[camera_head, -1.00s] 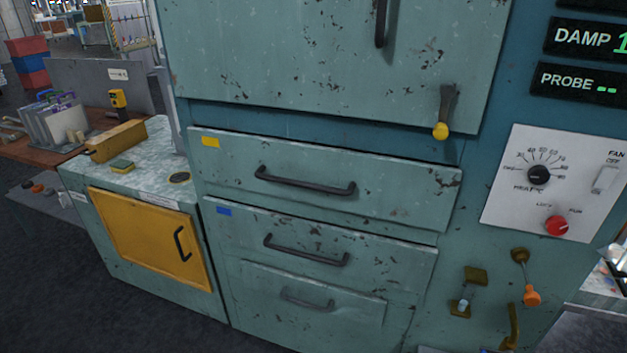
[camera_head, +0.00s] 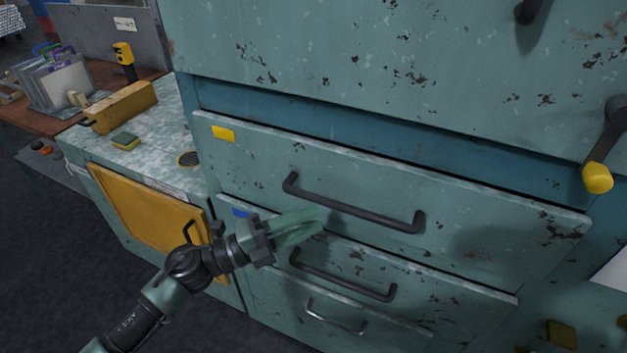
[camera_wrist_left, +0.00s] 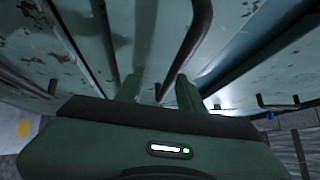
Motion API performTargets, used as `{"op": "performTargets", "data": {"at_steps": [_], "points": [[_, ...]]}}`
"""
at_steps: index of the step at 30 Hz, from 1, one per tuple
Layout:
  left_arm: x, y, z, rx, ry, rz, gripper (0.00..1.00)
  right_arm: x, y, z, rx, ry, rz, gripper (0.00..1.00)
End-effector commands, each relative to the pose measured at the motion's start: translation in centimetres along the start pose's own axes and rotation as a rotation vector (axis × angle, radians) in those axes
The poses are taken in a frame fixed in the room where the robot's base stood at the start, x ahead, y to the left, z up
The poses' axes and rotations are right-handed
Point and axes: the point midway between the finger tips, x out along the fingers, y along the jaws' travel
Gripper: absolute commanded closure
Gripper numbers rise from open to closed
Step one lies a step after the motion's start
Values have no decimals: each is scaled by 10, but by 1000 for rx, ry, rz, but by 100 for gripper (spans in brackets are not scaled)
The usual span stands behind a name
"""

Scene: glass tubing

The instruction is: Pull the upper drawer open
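The upper drawer (camera_head: 480,215) is the worn green front with a yellow label, below the large upper panel. It looks shut. Its dark bar handle (camera_head: 355,208) runs across the front, tilted down to the right. My left gripper (camera_head: 322,220) comes in from the lower left, its two green fingers in front of the drawer, just below and left of the middle of the handle. In the left wrist view the gripper (camera_wrist_left: 158,90) is open, and a dark handle bar (camera_wrist_left: 192,50) lies ahead of the gap between the fingers. Contact cannot be told. My right gripper is not in view.
A lower drawer with a blue label (camera_head: 240,212) and its handle (camera_head: 340,276) sit right below. A lever with a yellow knob (camera_head: 597,178) sticks out at the right.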

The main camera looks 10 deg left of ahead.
Motion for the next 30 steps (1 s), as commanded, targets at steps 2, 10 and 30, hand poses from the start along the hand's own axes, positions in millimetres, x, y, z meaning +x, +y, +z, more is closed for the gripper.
{"op": "performTargets", "data": {"at_steps": [2, 10, 30], "points": [[4, -10, -11, 44, 43, -2, 62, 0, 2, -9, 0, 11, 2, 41], [36, -18, -15, 55, 53, -7, 62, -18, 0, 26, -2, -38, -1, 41], [82, -13, -16, 54, 50, -4, 65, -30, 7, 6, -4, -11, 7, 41]]}}
